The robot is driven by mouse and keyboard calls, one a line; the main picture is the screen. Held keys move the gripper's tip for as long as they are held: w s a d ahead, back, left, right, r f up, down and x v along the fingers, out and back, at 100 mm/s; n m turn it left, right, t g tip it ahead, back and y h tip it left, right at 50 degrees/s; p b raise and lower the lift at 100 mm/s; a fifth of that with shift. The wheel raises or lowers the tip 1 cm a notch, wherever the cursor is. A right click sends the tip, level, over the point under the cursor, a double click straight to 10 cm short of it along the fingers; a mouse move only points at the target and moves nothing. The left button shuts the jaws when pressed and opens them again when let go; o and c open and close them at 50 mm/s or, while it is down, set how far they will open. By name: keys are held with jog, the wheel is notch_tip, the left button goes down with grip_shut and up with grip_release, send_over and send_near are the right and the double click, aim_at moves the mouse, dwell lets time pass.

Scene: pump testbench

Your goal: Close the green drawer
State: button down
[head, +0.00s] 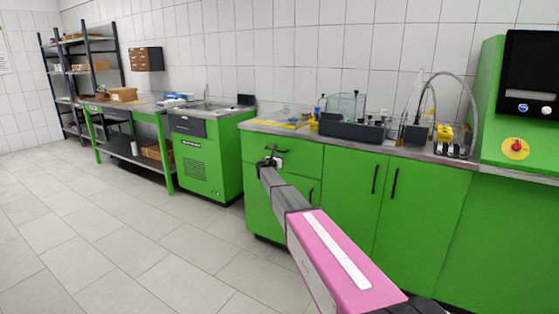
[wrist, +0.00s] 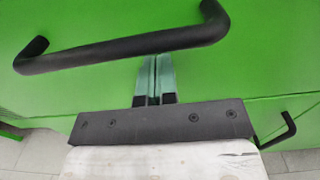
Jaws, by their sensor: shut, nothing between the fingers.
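The green drawer (head: 290,160) is the top front at the left end of the green cabinet row, under the worktop. Its black bar handle (wrist: 125,48) crosses the upper part of the wrist view. My gripper (wrist: 153,62) is shut and empty, its fingertips close below the handle's bar. I cannot tell whether they touch the handle or the green front. In the head view my gripper (head: 271,154) is at the drawer's front and hides part of it. How far the drawer stands out is hard to tell.
Another black handle (wrist: 282,130) is on a lower front at the right of the wrist view. Green cabinet doors (head: 395,205) stand to the right. The worktop above carries a dark tray (head: 350,130) and yellow fittings. The tiled floor (head: 120,235) at the left is clear.

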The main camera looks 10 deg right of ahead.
jog(key=shift+w+d+r, duration=0.1)
jog(key=shift+w+d, duration=0.1)
jog(key=shift+w, duration=0.15)
jog(key=v, duration=1.5)
jog(key=s+d+f+m+g+y, duration=0.1)
jog(key=s+d+f+m+g, duration=0.3)
jog(key=s, duration=0.6)
jog(key=s+d+f+m+g+y, duration=0.1)
jog(key=s+d+f+m+g, duration=0.1)
jog(key=s+d+f+m, duration=0.45)
jog(key=s+d+f+m+g+y, duration=0.15)
jog(key=s+f+m+g, duration=0.35)
jog(key=s, duration=0.7)
jog(key=s+a+f+m+g+y, duration=0.1)
jog(key=s+m+y, duration=0.2)
jog(key=s, duration=0.9)
jog(key=s+a+m+g+y, duration=0.2)
jog(key=s+m+y, duration=0.2)
jog(key=s+m, duration=0.6)
jog(key=shift+s+a+f, duration=0.25)
jog(key=shift+s+f, duration=0.1)
jog(key=shift+s, duration=0.65)
